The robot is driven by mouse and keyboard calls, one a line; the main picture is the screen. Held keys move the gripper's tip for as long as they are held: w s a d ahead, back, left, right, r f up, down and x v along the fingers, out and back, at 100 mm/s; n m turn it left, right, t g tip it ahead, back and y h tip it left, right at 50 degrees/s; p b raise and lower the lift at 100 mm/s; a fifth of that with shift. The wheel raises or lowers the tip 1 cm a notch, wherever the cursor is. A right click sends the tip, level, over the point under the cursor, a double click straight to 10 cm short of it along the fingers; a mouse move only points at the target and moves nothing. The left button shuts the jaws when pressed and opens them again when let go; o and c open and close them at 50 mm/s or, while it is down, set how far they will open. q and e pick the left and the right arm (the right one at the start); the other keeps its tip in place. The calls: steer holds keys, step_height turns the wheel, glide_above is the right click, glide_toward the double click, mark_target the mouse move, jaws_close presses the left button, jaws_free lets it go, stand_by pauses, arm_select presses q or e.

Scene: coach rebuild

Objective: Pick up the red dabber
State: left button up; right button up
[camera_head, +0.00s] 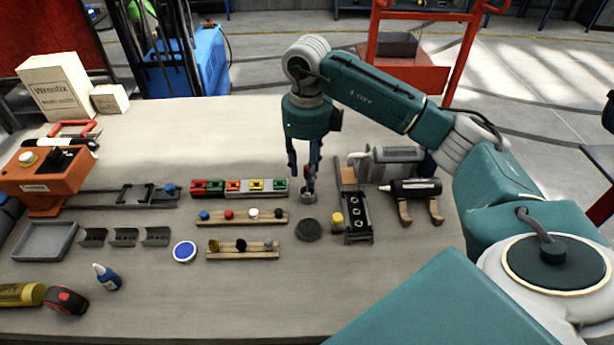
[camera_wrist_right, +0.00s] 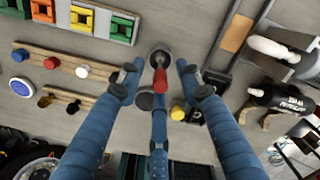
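A red-handled dabber (camera_wrist_right: 160,78) stands upright in a small round grey pot (camera_wrist_right: 160,55) in the right wrist view. In the head view the pot (camera_head: 308,196) sits right of the racks, with the dabber mostly hidden behind my fingers. My right gripper (camera_wrist_right: 157,82) points down over the pot, its blue fingers spread around the dabber; the two side fingers show gaps to it. Whether the middle finger touches it I cannot tell. In the head view the right gripper (camera_head: 306,172) is just above the pot. My left gripper is out of view.
A wooden rack (camera_head: 240,219) with blue, red, white and dark knobs lies left of the pot. A dark disc (camera_head: 308,230) and yellow cylinder (camera_head: 337,221) are close by. A black-grey fixture (camera_head: 357,216) stands to the right.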

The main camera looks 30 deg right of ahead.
steer(key=shift+s+f, duration=0.1)
steer(key=shift+f, duration=1)
jaws_close()
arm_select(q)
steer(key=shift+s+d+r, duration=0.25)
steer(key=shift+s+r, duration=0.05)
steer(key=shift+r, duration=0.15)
